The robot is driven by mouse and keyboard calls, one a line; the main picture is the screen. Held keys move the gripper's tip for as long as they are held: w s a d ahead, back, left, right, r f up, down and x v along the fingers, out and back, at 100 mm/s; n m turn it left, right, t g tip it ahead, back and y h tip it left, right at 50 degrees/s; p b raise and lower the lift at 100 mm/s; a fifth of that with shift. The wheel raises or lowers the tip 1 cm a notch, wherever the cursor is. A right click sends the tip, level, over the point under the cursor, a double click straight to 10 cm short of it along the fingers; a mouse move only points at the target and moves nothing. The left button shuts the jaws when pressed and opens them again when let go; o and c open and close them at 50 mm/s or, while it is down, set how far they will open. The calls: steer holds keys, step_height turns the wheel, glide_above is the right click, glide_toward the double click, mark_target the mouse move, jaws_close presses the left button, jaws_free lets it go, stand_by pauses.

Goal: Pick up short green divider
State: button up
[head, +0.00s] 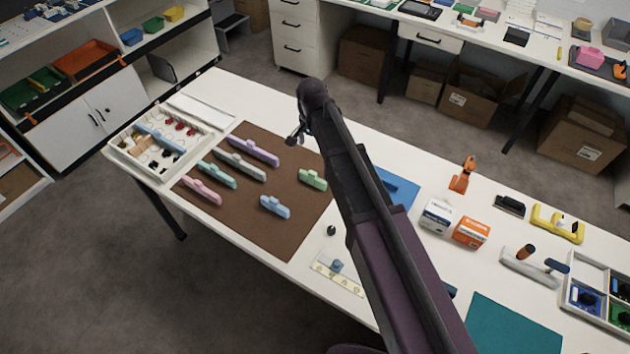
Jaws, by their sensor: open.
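The short green divider (313,180) lies on the right part of the brown mat (278,232), close to my dark arm, with a small raised tab on top. My gripper (296,138) hangs from the arm's far end, above and slightly left of the green divider in the picture. It is small here, open, and appears empty and apart from the divider. A longer teal divider (216,176) lies farther left on the mat.
Other dividers on the mat are purple (254,152), grey (240,166), pink (202,192) and blue (275,207). A white tray (122,152) of small parts stands left of the mat. White and orange boxes (471,233) stand right of my arm.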

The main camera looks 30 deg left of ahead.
steer(key=b, duration=0.8)
glide_above(313, 173)
steer(key=shift+s+f, duration=0.15)
steer(key=shift+f, duration=4.05)
steer(key=shift+f, duration=0.15)
steer(key=f+b, duration=0.5)
steer(key=shift+w+a, duration=0.1)
steer(key=shift+w, duration=0.1)
jaws_close()
